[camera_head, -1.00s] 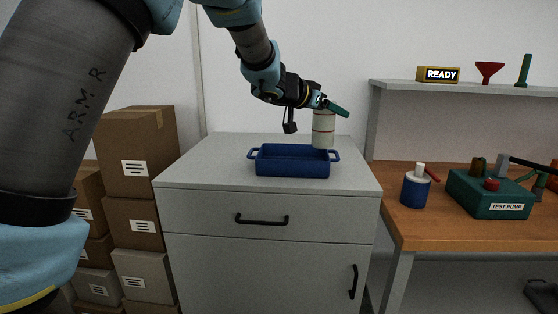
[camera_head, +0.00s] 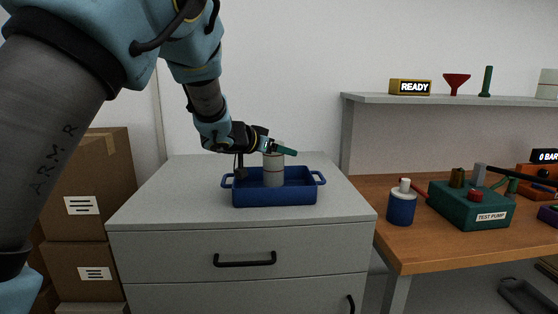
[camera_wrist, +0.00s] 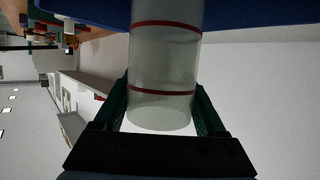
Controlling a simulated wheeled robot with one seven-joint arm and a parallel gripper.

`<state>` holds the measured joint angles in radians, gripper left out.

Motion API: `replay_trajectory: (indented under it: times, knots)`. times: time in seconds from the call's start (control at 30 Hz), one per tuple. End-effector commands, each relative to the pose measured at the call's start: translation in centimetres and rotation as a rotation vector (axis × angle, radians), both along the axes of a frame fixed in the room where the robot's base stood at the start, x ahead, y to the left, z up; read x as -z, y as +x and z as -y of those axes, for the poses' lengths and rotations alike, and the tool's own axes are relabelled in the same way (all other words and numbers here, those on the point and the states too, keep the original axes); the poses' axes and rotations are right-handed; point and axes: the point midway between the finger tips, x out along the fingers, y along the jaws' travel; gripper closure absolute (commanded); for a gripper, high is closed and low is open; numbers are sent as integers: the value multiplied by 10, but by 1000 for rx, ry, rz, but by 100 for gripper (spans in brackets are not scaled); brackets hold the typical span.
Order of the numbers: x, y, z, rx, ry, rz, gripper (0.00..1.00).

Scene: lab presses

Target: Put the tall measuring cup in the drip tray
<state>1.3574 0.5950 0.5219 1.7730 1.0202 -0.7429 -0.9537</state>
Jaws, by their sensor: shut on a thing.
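The tall measuring cup (camera_head: 273,172) is a pale, see-through cylinder with red bands. It stands upright in my gripper (camera_head: 284,151), over or inside the blue drip tray (camera_head: 274,198). The tray's front wall hides the cup's lower end, so I cannot tell whether it touches the tray floor. In the wrist view, the green fingers of my gripper (camera_wrist: 161,110) lie on both sides of the cup (camera_wrist: 165,65), shut on it. The blue tray wall (camera_wrist: 250,14) shows at the top of that view.
The tray stands on a grey cabinet (camera_head: 160,200) with free top around it. To the right, a wooden bench (camera_head: 420,250) holds a blue canister (camera_head: 401,207) and a green test pump (camera_head: 468,206). A shelf (camera_head: 420,98) with a READY display (camera_head: 410,87) is behind.

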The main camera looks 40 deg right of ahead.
Motion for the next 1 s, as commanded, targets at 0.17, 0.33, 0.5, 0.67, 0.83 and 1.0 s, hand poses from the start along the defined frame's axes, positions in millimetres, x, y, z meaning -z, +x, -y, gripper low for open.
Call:
replay_trajectory:
  times: [0.17,0.33,0.5,0.67,0.83,1.0]
  knots:
    - [22,0,0,0,3,-1,83]
    - [23,0,0,0,0,0,83]
    - [25,0,0,0,1,-1,83]
    - [26,0,0,0,1,-1,12]
    - [26,0,0,0,1,-1,0]
    - [25,0,0,0,1,0,0]
